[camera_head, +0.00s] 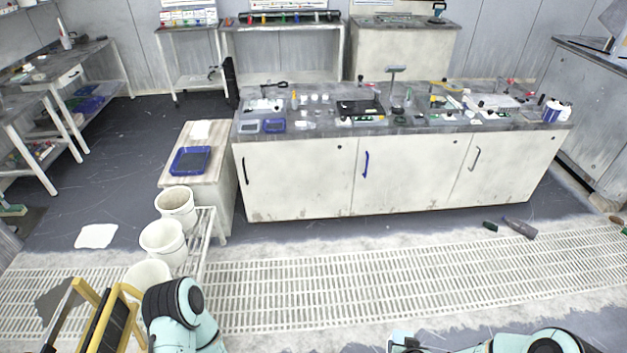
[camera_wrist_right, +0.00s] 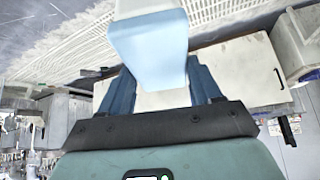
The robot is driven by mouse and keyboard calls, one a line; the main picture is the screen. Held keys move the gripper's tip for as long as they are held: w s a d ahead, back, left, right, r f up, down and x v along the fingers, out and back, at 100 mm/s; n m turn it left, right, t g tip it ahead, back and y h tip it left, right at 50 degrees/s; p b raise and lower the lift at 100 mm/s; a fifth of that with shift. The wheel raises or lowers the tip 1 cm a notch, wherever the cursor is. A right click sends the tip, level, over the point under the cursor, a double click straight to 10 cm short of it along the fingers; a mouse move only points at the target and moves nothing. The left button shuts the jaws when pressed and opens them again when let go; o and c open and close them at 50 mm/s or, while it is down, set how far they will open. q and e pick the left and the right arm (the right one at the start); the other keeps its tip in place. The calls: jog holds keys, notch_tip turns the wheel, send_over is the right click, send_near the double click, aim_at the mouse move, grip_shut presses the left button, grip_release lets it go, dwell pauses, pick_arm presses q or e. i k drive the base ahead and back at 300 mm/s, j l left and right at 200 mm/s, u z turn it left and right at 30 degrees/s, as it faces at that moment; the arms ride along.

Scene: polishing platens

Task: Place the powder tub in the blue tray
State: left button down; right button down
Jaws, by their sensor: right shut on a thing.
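The powder tub (camera_wrist_right: 150,45) appears as a pale white and light-blue container in the right wrist view. My right gripper (camera_wrist_right: 152,88) is shut on it, with a blue finger on each side. Its label and lid cannot be made out. A blue tray (camera_head: 176,171) with a dark inside lies on the low side bench at left in the head view, well away from my right arm at bottom right. A smaller blue tray (camera_head: 275,126) lies on the long workbench. My left arm shows at the bottom, but its gripper is out of view.
The long workbench (camera_head: 300,180) is crowded with small items. Bottles (camera_head: 519,228) lie on the floor at right. The grated floor (camera_head: 350,270) between is clear.

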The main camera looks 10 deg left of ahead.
aim_at(196, 166)
jog(key=i+l+u, duration=0.1)
jog(key=i+u, duration=0.3)
jog(key=i, duration=0.75)
jog(key=i+u, duration=0.4)
jog(key=i+l+u, duration=0.1)
jog(key=i+u, duration=0.3)
jog(key=i, duration=0.2)
jog(key=i+u, duration=0.5)
jog(key=u, duration=0.2)
jog(key=i+u, duration=0.7)
jog(key=i+l+u, duration=0.2)
jog(key=u, duration=0.2)
